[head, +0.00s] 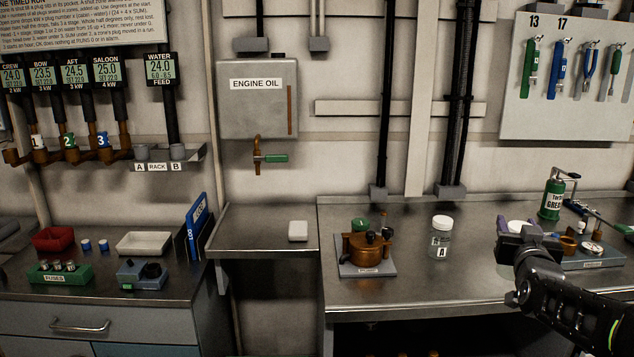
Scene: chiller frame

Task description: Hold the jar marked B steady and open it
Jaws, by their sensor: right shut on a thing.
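A clear jar marked A (441,240) with a white lid stands upright on the right-hand bench. My right gripper (516,229) is to its right, over the same bench, and is shut on a white-lidded jar. Only the white top (516,224) of that jar shows behind the gripper. Its body and any letter on it are hidden, so I cannot read a B. A purple finger edge shows at the left of the white top. My left gripper is not in view.
A brown pump on a grey plate (350,269) stands left of jar A. A green grease can (552,199) and a blue tray (598,262) with small parts are close right of my gripper. The bench front between plate and gripper is clear.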

